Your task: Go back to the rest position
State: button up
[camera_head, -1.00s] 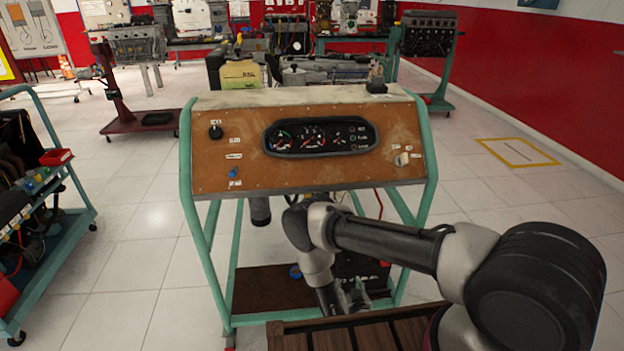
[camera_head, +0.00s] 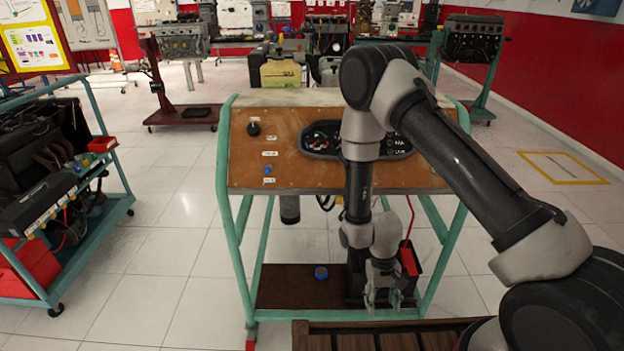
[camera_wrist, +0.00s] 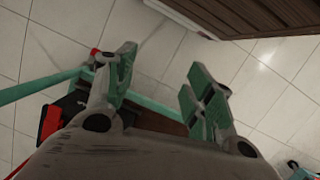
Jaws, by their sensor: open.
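My gripper (camera_head: 383,299) hangs low in front of the engine trainer, pointing down, in the head view. In the wrist view my gripper (camera_wrist: 160,88) shows two fingers with green pads standing well apart, with nothing between them. The engine trainer (camera_head: 275,152) is a green frame with a brown panel, dials and a knob.
A brown slatted wooden surface (camera_head: 312,337) lies just in front, below my gripper. A teal cart (camera_head: 100,245) with engine parts stands at the left. Engine stands (camera_head: 185,45) are at the back.

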jog(key=s+d+r+g, duration=0.1)
jog(key=d+r, duration=0.2)
jog(key=r, duration=1)
jog(key=d+r, duration=0.2)
jog(key=r, duration=1.1)
jog(key=s+d+r+t, duration=0.2)
jog(key=s+d+r, duration=0.1)
jog(key=r, duration=0.5)
jog(key=s+d+r+m+t, duration=0.1)
jog(key=s+d+r+t, duration=0.2)
jog(key=r, duration=0.6)
jog(key=s+d+r+m+t+y, duration=0.1)
jog(key=s+d+r+t, duration=0.2)
jog(key=r, duration=0.5)
jog(key=shift+s+d+r, duration=0.3)
jog(key=shift+s+d, duration=0.35)
jog(key=shift+d, duration=0.6)
